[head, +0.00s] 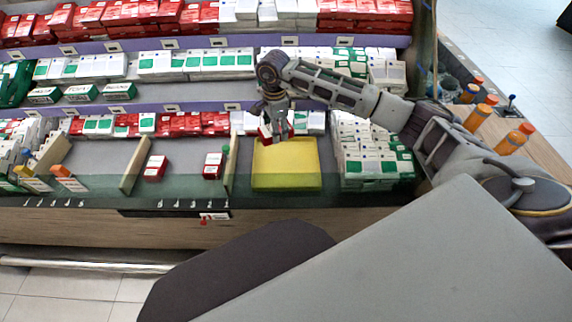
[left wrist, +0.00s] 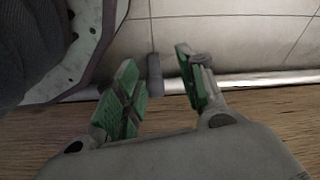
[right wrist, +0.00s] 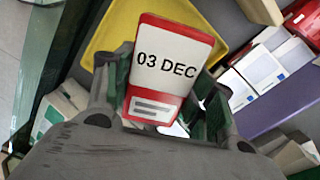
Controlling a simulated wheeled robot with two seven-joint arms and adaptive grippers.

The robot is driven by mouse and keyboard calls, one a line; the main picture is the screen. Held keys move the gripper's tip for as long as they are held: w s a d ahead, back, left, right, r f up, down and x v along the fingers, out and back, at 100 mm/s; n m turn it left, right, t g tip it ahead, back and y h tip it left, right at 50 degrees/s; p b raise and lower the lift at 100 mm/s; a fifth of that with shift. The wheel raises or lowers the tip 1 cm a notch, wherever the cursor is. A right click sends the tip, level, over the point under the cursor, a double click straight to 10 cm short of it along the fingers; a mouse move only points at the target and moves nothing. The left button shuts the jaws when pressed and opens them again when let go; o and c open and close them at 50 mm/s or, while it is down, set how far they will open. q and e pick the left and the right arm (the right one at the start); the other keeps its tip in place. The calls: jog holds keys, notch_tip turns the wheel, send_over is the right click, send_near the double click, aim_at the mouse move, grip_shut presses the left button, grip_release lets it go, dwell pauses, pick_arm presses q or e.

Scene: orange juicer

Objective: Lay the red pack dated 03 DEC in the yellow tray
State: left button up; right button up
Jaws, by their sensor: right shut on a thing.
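The red and white pack (right wrist: 165,68) shows "03 DEC" in the right wrist view. My right gripper (right wrist: 165,105) is shut on it, with the green finger pads on either side. In the head view my right gripper (head: 275,125) is above the back of the yellow tray (head: 287,180), and the pack (head: 265,134) shows as a small red and white patch at its fingers. The yellow tray also shows behind the pack in the right wrist view (right wrist: 112,36). My left gripper (left wrist: 165,85) is open and empty, above the floor near a wooden edge.
Two red and white packs (head: 155,168) (head: 213,165) stand on the counter left of the tray, with a low divider (head: 230,165) between. Stacked green and white boxes (head: 370,165) stand right of the tray. Shelves of boxes (head: 200,62) rise behind.

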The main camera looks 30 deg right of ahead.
jog(key=m, duration=0.2)
jog(key=d+m, duration=0.1)
jog(key=m, duration=0.3)
jog(key=shift+s+d+r+m+b, duration=0.15)
jog(key=shift+s+d+m+b, duration=0.15)
jog(key=shift+m, duration=0.1)
jog(key=m, duration=0.2)
jog(key=d+m, duration=0.1)
jog(key=m, duration=0.4)
jog(key=shift+s+d+r+b, duration=0.15)
jog(key=shift+s+d+b, duration=0.1)
jog(key=shift+d+b, duration=0.15)
notch_tip(320, 180, down, 5)
jog(key=shift+r+b, duration=0.2)
jog(key=shift+b, duration=0.85)
pick_arm(q)
jog(key=w+d+r+b, duration=0.1)
jog(key=d+r, duration=0.2)
jog(key=r, duration=0.9)
jog(key=shift+w+d+r+h, duration=0.15)
jog(key=shift+w+h, duration=0.15)
jog(key=shift+w, duration=0.05)
pick_arm(e)
jog(key=shift+f, duration=1.15)
jog(key=shift+f, duration=0.15)
